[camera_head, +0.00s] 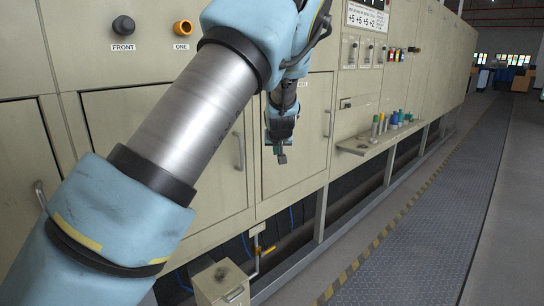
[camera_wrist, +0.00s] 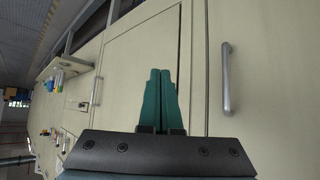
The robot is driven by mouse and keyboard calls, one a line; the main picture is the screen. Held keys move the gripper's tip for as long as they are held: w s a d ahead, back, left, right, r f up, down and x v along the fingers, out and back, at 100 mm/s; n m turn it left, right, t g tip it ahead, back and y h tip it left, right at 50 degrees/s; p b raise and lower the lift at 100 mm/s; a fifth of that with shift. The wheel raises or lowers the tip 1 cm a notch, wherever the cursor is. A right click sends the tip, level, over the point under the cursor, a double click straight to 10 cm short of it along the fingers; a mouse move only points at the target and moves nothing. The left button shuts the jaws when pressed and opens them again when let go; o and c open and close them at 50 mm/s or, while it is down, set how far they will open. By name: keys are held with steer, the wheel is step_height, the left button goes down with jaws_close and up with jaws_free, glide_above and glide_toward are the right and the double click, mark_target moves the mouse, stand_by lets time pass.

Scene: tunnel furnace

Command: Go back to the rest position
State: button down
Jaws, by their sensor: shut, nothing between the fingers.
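My gripper (camera_head: 281,157) hangs in front of the beige furnace cabinet (camera_head: 205,140), past my large blue and silver arm in the head view. In the wrist view, the two green fingers of my gripper (camera_wrist: 160,75) are pressed together and empty. They point toward a cabinet door with a metal handle (camera_wrist: 227,78) to their right. I cannot tell the exact gap between the fingertips and the door.
A shelf (camera_head: 372,142) with several coloured cylinders (camera_head: 391,121) juts from the cabinet. A small beige box (camera_head: 222,284) stands low by the cabinet. Knobs (camera_head: 182,28) and a display sit on the panel. The walkway (camera_head: 430,215) at right is clear.

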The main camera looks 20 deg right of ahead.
steer(key=s+a+f+n+g+y, duration=0.1)
steer(key=s+a+g, duration=0.15)
steer(key=a, duration=0.85)
steer(key=s+a+f+n+g+y, duration=0.1)
steer(key=s+a+f, duration=0.15)
steer(key=a, duration=0.95)
steer(key=s+a+n+g+y, duration=0.1)
steer(key=s+a+g, duration=0.3)
steer(key=s+a, duration=1.4)
steer(key=s, duration=0.2)
steer(key=shift+s+r, duration=0.2)
steer(key=shift+s, duration=0.2)
steer(key=shift+a, duration=0.1)
